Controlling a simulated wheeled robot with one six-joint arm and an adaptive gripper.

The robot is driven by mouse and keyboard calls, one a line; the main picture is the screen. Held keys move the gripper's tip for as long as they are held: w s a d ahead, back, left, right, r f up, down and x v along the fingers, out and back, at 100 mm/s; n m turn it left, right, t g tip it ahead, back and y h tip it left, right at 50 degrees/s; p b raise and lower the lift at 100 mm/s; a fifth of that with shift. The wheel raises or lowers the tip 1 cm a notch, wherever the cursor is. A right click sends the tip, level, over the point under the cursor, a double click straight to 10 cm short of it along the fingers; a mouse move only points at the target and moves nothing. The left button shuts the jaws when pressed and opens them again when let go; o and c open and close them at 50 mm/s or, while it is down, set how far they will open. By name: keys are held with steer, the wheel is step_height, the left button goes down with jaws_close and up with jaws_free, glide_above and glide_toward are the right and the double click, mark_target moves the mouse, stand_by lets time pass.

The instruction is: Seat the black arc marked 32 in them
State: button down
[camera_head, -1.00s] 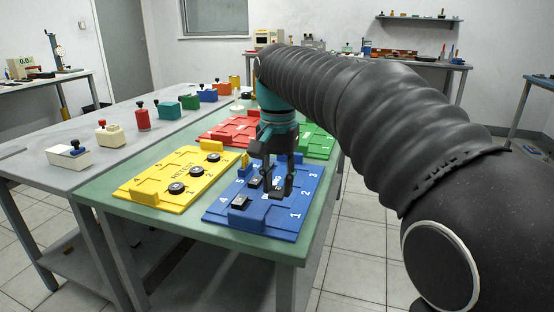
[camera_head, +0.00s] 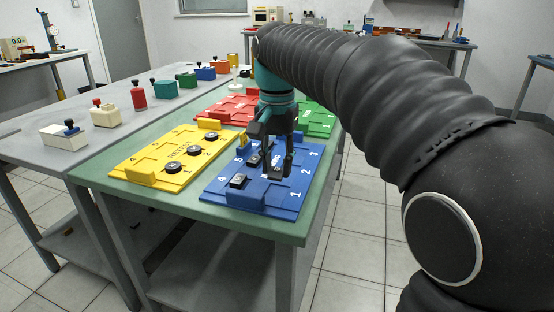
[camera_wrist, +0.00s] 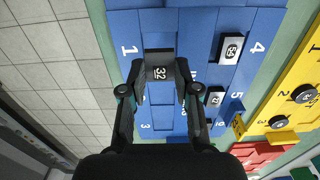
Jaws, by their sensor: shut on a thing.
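The black arc marked 32 (camera_wrist: 159,70) is between my fingertips in the wrist view, its number facing up. My gripper (camera_wrist: 160,78) is shut on it, one finger on each side, over the blue board (camera_wrist: 215,20) near the printed 1. I cannot tell whether the arc touches the board. In the head view my gripper (camera_head: 277,168) is over the blue board (camera_head: 262,202), and its fingers hide most of the arc.
A yellow board (camera_head: 150,158) with black discs lies to the left in the head view. Red (camera_head: 236,104) and green (camera_head: 318,118) boards lie farther back. Colored knobbed blocks line the grey table (camera_head: 100,150). The green table's edge is close to the blue board.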

steer(key=shift+f+b, duration=1.1)
steer(key=shift+f, duration=0.9)
steer(key=shift+f, duration=0.2)
steer(key=c, duration=0.8)
jaws_free()
steer(key=shift+o, duration=0.2)
steer(key=shift+c, duration=0.5)
steer(key=c, duration=0.4)
